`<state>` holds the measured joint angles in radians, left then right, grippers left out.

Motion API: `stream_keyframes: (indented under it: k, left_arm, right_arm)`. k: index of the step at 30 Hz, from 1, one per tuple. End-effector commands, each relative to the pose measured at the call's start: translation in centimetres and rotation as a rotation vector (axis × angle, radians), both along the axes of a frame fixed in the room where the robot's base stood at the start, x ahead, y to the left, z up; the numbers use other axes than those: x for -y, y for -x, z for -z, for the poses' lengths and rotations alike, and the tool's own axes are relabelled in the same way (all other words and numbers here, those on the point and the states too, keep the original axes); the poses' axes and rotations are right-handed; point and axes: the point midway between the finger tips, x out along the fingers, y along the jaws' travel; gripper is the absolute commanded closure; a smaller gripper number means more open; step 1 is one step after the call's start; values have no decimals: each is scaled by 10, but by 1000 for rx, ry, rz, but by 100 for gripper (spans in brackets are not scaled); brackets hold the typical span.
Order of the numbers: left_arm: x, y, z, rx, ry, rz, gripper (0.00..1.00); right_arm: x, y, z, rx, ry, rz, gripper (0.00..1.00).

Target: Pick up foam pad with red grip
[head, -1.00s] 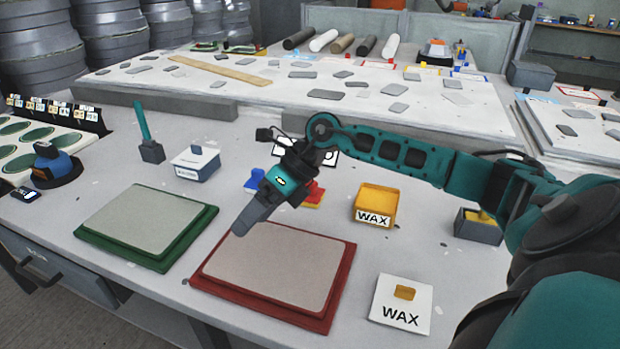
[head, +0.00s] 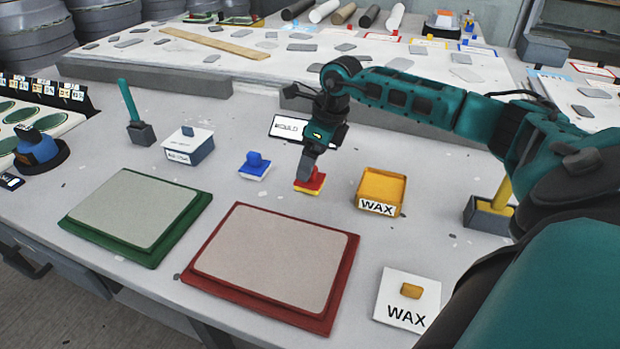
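The foam pad with the red grip (head: 309,184) sits on the bench behind the red-framed mould, with a yellowish base showing under the red. My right gripper (head: 308,171) points down right at its red grip and overlaps it in the head view. The fingers hide part of the grip, and I cannot tell whether they are open or closed around it. A similar pad with a blue grip (head: 255,167) stands just to the left. My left gripper is not in view.
A yellow wax tray (head: 382,188) stands close on the right. A white WAX lid (head: 407,298) lies at the front right. The red-framed mould (head: 268,258) and green-framed mould (head: 137,212) lie in front. A MOULD sign (head: 290,130) stands behind. A white box (head: 189,146) stands left.

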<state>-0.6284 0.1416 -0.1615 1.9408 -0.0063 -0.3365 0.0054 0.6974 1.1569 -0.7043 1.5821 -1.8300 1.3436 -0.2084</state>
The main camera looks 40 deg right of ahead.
Motion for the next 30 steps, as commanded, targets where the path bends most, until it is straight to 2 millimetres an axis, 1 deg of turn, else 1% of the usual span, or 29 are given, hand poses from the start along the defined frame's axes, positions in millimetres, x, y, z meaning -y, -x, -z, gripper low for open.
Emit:
stream_keyframes:
  k: [6,10,13,19,20,30]
  left_arm:
    - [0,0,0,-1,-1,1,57]
    - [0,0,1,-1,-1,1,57]
    - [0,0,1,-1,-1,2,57]
    - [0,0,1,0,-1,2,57]
    - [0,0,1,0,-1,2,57]
    - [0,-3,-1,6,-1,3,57]
  right_arm:
    - [-2,-6,30,-5,-3,-1,8]
    - [-4,-11,45,-2,-2,-1,8]
    - [-4,-12,50,-2,-1,-1,8]
    - [-4,-12,51,-1,0,0,8]
    - [-4,-12,51,-1,0,0,10]
    - [-4,-12,50,0,-1,0,43]
